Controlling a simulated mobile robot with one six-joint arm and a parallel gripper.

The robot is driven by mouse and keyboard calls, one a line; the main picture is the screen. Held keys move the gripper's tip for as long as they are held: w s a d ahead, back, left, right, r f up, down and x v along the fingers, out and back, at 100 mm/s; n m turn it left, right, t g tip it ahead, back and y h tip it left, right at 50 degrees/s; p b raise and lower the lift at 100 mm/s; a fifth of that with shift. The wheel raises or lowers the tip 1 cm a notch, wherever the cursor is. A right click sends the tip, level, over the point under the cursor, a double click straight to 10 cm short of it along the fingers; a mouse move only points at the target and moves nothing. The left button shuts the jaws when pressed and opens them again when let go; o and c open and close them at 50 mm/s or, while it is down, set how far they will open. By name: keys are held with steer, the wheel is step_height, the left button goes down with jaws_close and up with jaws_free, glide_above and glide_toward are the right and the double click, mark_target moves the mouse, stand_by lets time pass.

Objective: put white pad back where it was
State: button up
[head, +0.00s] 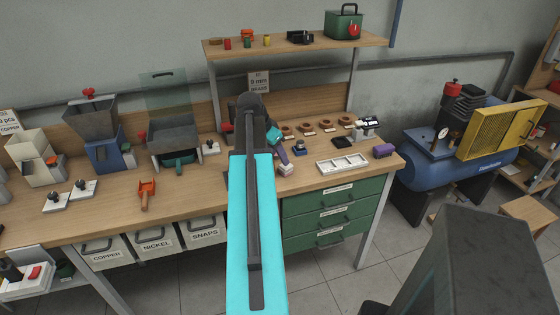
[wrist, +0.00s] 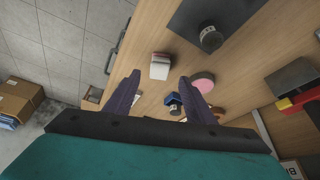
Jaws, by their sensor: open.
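A small white block with a reddish lower part, which looks like the white pad (wrist: 160,66), lies on the wooden bench in the wrist view. A small pale block by my gripper in the head view (head: 286,169) may be the same thing. My gripper (wrist: 159,77) is open, with its two purple fingers apart. In the wrist view the white block appears just beyond the fingertips, in line with the gap; I see no contact. In the head view my gripper (head: 281,152) is over the bench, partly behind my arm.
A small blue object (wrist: 173,100) and a pink disc (wrist: 203,82) are near the fingers. A dark plate (wrist: 205,15) lies beyond. A white compartment tray (head: 342,163) and a purple block (head: 383,151) are to the right. White-based knobbed pieces (head: 83,190) stand at left.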

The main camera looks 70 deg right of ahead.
steer(key=shift+v, duration=2)
